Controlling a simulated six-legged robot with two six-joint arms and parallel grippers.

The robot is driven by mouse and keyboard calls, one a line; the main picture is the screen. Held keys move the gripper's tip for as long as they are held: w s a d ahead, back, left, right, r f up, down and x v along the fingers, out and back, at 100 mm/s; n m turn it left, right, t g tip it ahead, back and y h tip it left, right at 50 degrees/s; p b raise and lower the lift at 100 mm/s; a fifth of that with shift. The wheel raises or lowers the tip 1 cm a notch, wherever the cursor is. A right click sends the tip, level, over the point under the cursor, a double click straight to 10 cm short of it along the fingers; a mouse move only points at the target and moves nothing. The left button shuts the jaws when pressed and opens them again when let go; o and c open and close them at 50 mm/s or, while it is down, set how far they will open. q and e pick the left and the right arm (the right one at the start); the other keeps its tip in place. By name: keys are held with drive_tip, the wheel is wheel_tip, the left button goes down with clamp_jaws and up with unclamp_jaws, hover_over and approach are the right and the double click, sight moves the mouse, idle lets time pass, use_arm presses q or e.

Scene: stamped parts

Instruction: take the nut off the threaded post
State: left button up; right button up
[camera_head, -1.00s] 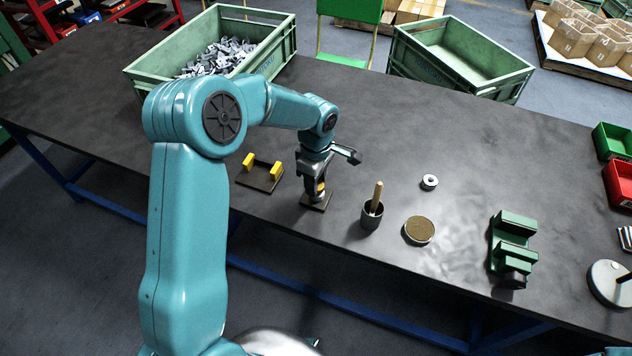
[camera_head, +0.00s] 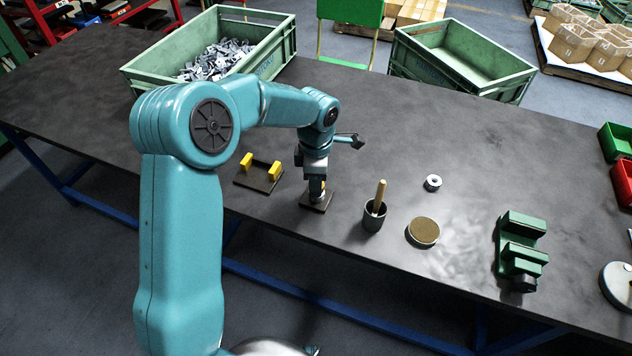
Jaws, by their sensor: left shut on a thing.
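My left gripper (camera_head: 318,188) points straight down over a small dark square base plate (camera_head: 316,204) near the table's front edge. It is shut on the nut at the threaded post. The fingers hide most of the nut and the post, so thread and nut height cannot be made out. A little yellowish metal shows by the fingertips. My right gripper is not in view.
Left of the plate is a dark stand with two yellow uprights (camera_head: 274,171). To the right are a cup with a wooden stick (camera_head: 374,217), a grey ring (camera_head: 433,183), a round brown-topped disc (camera_head: 423,232) and a green vise (camera_head: 520,262). Bins stand behind.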

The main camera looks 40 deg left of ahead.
use_arm(q)
drive_tip(key=shift+n, duration=0.5)
drive_tip(key=shift+f+n+b, duration=0.1)
drive_tip(key=shift+n+b, duration=0.65)
drive_tip(key=shift+n, duration=0.15)
drive_tip(key=shift+n+b, duration=0.35)
drive_tip(key=shift+n, duration=0.65)
drive_tip(key=shift+n+b, duration=0.4)
drive_tip(key=shift+n, duration=0.2)
drive_tip(key=shift+d+n+b, duration=0.1)
drive_tip(key=shift+n+b, duration=0.35)
drive_tip(key=shift+n, duration=0.95)
drive_tip(key=o, duration=1.1)
drive_tip(key=shift+o, duration=0.2)
wheel_tip(320, 180, up, 17)
drive_tip(key=p, duration=0.2)
drive_tip(key=shift+f, duration=0.15)
